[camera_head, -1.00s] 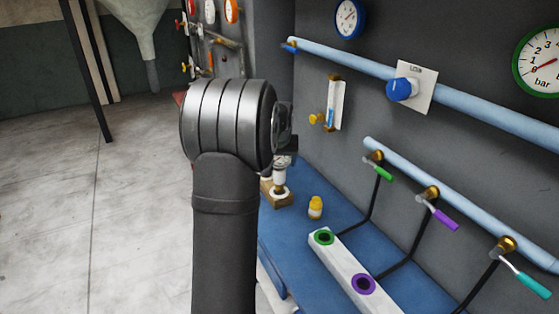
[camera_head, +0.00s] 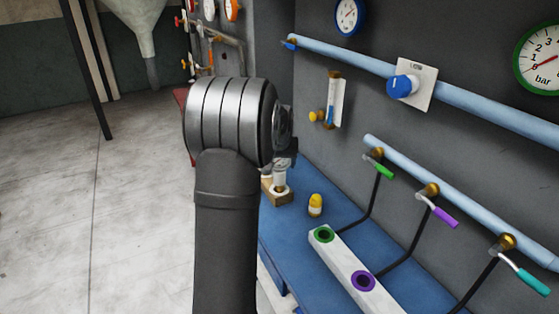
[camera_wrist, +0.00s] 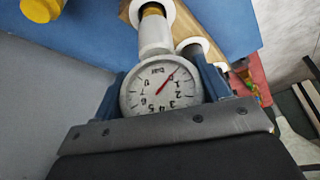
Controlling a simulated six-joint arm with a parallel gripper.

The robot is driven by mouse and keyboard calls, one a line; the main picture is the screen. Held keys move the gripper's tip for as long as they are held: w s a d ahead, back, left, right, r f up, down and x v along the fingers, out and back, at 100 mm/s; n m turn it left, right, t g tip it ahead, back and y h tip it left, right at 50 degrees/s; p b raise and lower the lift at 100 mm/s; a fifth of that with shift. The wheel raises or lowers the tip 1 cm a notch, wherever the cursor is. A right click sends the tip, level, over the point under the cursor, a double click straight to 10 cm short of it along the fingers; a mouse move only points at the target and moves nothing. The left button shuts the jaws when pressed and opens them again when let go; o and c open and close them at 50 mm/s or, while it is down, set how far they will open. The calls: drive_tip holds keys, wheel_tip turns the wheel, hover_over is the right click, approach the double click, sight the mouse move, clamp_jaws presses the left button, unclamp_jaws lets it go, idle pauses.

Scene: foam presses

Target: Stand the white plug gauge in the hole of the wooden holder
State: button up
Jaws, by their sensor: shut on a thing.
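The white plug gauge (camera_wrist: 162,88) has a round white dial with a red needle and a white body with a brass-coloured end. My gripper (camera_wrist: 165,82) is shut on it, with blue fingers on both sides of the dial. The wooden holder (camera_wrist: 184,26) lies beyond, with a white ring (camera_wrist: 166,8) at the brass end. I cannot tell whether that end is in the hole or just above it. Another white cylindrical piece (camera_wrist: 193,46) is beside it. In the head view the holder (camera_head: 284,200) sits on the blue bench, and my arm hides most of the gripper.
A yellow and white bottle (camera_head: 316,205) stands right of the holder. A white block (camera_head: 345,262) with green- and purple-ringed holes lies in front. Pipes with coloured levers (camera_head: 444,217) run along the right wall. Blue bench surface (camera_head: 290,240) is clear between holder and block.

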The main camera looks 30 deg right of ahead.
drive_tip(key=shift+f, duration=1.15)
drive_tip(key=o, duration=1.7)
drive_tip(key=shift+c, duration=0.2)
drive_tip(key=v, duration=1.7)
drive_tip(key=shift+r, duration=0.2)
drive_tip(key=shift+f, duration=0.1)
drive_tip(key=x, duration=1.7)
drive_tip(key=shift+f, duration=0.1)
drive_tip(key=shift+r, duration=0.2)
